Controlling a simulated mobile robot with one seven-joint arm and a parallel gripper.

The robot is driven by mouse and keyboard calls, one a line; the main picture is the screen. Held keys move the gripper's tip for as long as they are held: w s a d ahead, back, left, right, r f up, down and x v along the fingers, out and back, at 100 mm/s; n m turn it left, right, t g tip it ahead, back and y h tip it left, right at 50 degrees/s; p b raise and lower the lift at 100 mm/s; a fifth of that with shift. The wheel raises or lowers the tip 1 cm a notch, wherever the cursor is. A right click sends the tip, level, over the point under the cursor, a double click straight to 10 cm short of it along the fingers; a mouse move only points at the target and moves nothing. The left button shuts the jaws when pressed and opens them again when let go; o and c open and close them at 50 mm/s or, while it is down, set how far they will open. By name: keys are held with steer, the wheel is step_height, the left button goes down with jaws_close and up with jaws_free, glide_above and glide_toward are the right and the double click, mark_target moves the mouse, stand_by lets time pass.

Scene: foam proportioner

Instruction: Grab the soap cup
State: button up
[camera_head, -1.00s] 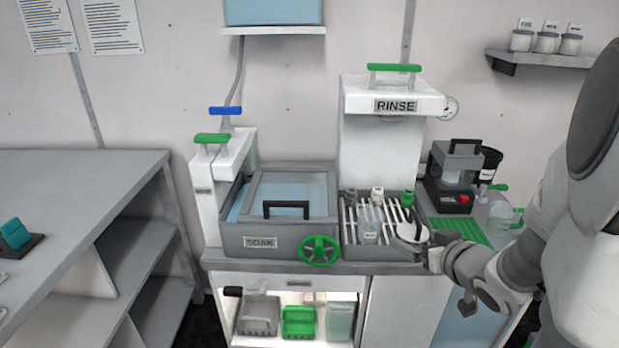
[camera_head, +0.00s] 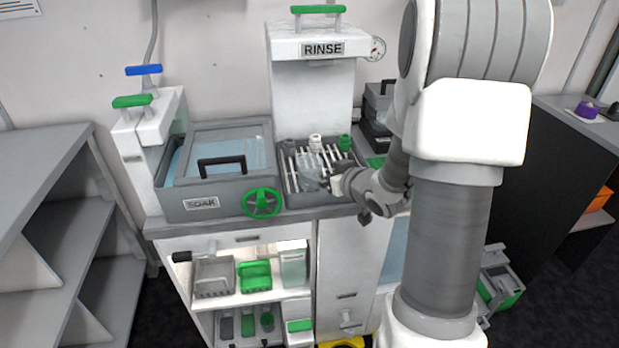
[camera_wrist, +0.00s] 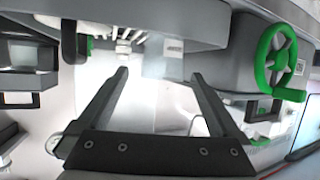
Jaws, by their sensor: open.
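A clear cup (camera_head: 313,166) stands in the slatted drying rack (camera_head: 291,190) on the counter. It may be the soap cup, but no label is readable. My gripper (camera_head: 328,181) is at the rack's right front, close to the cup and partly hidden by my arm. In the wrist view my gripper (camera_wrist: 160,76) is open, with its two dark fingers apart. A pale translucent patch (camera_wrist: 164,68) shows between the fingertips. I cannot tell whether it is the cup, and nothing is clearly held.
The grey SOAK basin (camera_head: 228,196) with its green wheel (camera_head: 262,203) is left of the rack. The white RINSE column (camera_head: 313,95) rises behind it. Bins including a green one (camera_head: 256,275) sit on the shelf below. My arm hides the counter's right side.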

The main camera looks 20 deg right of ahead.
mark_target(304, 165)
steer(key=shift+a+b+x, duration=0.2)
steer(key=shift+b+x, duration=0.25)
steer(key=shift+x, duration=2.65)
steer(key=shift+r, duration=0.15)
steer(key=shift+c, duration=0.3)
steer(key=c, duration=1.1)
steer(key=shift+c, duration=0.2)
